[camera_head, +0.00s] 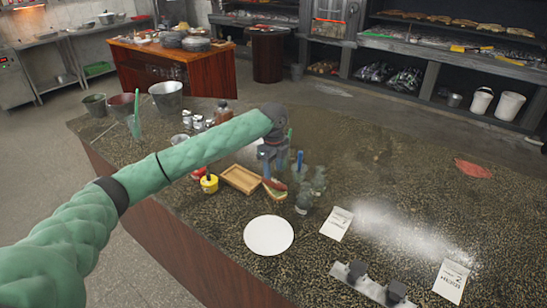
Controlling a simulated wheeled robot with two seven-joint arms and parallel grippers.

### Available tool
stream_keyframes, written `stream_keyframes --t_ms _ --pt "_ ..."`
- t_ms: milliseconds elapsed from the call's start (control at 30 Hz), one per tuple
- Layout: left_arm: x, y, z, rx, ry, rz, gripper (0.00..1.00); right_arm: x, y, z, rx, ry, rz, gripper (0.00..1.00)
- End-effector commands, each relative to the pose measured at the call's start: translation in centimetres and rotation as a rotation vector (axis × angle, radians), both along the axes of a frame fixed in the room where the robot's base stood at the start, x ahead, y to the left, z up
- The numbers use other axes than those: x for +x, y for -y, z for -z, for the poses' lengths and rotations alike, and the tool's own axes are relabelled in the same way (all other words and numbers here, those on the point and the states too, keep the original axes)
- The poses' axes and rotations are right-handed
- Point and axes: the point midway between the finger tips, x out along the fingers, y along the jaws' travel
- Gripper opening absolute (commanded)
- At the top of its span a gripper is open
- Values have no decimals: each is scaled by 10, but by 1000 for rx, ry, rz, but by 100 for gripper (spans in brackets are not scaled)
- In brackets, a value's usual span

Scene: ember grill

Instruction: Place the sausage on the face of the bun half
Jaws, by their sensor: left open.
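My left arm reaches in from the left, and its gripper (273,172) points down at the middle of the dark speckled counter. It is open, beside a small wooden tray (240,180). A small reddish and yellow-green item (275,191) lies just below the fingers; I cannot tell what it is or whether they touch it. I cannot make out a sausage or a bun half in this view. A white round plate (268,236) lies in front of the gripper, with nothing on it. My right gripper is not in view.
Glass shakers (304,200) stand just right of the gripper. A yellow jar (209,184) is left of the tray. Metal buckets (167,97) stand at the back left. Paper cards (336,224) and a metal bar with dark blocks (372,286) lie front right. The counter's right side is largely clear.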

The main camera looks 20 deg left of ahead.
Motion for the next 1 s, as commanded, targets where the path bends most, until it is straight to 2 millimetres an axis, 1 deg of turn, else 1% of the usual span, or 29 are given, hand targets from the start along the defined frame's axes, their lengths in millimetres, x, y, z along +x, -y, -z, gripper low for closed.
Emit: stream_keyframes --t_ms 200,400,633,900,1000 --pt "1 0 -31 -1 2 1 46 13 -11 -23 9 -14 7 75" --pt "0 0 -55 0 1 0 46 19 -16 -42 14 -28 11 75" --pt "0 0 -66 -1 0 0 46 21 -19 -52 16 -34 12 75" --pt "0 0 -66 -1 0 0 46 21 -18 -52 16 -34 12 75" --pt "0 0 -70 0 0 0 46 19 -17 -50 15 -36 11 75"
